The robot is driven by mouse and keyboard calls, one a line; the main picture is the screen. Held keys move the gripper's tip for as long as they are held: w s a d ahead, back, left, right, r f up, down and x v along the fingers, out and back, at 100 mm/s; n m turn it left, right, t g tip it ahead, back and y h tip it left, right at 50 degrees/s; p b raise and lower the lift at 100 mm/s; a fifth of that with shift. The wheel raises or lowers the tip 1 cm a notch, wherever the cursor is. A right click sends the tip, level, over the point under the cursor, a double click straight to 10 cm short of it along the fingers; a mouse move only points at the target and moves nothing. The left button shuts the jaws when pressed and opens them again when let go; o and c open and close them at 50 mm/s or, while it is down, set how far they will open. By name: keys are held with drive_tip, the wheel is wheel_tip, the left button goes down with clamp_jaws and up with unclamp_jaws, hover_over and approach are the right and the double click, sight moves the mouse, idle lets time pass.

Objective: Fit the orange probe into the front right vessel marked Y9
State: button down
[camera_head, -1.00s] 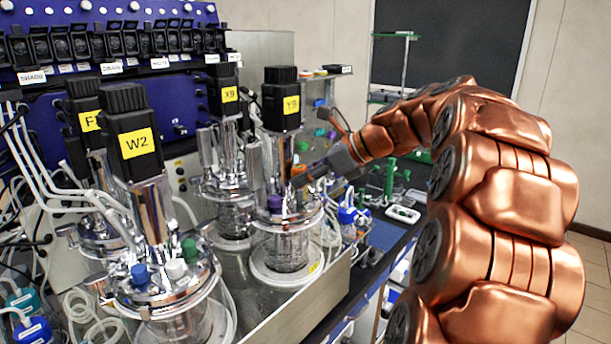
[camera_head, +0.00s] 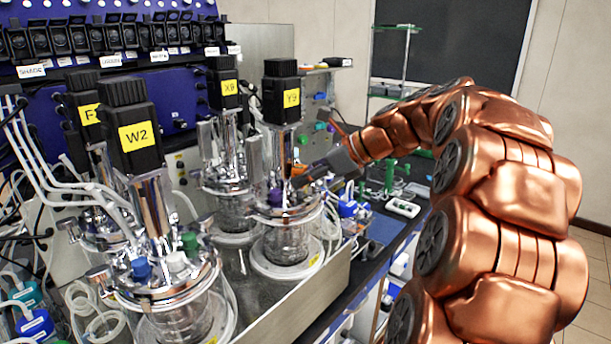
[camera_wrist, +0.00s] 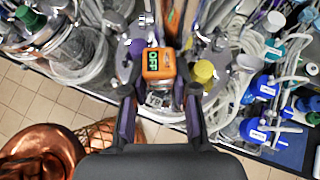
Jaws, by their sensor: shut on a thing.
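The Y9 vessel is the front right one, a glass jar (camera_head: 287,243) with a metal lid and a black motor top (camera_head: 281,80) bearing a yellow Y9 label (camera_head: 292,97). My gripper (camera_wrist: 160,92) is shut on the orange probe (camera_wrist: 168,66), whose block head has a green display, in the wrist view. In the head view my gripper (camera_head: 305,180) is at the lid of Y9, beside its purple cap (camera_head: 275,197). The probe's lower end is hidden, so I cannot tell whether it is in a port. A yellow cap (camera_wrist: 203,71) is just right of the probe.
Vessels W2 (camera_head: 137,135) and X9 (camera_head: 229,88) stand left of and behind Y9. White tubes and blue connectors (camera_head: 348,208) lie close on the right. A white tray (camera_head: 403,207) is on the bench beyond. Floor is clear on the right.

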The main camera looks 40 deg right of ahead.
drive_tip(key=shift+f+p, duration=0.3)
drive_tip(key=shift+f, duration=0.55)
idle(0.8)
drive_tip(key=c, duration=0.8)
unclamp_jaws()
drive_tip(key=v, duration=1.2)
drive_tip(key=shift+a, duration=0.1)
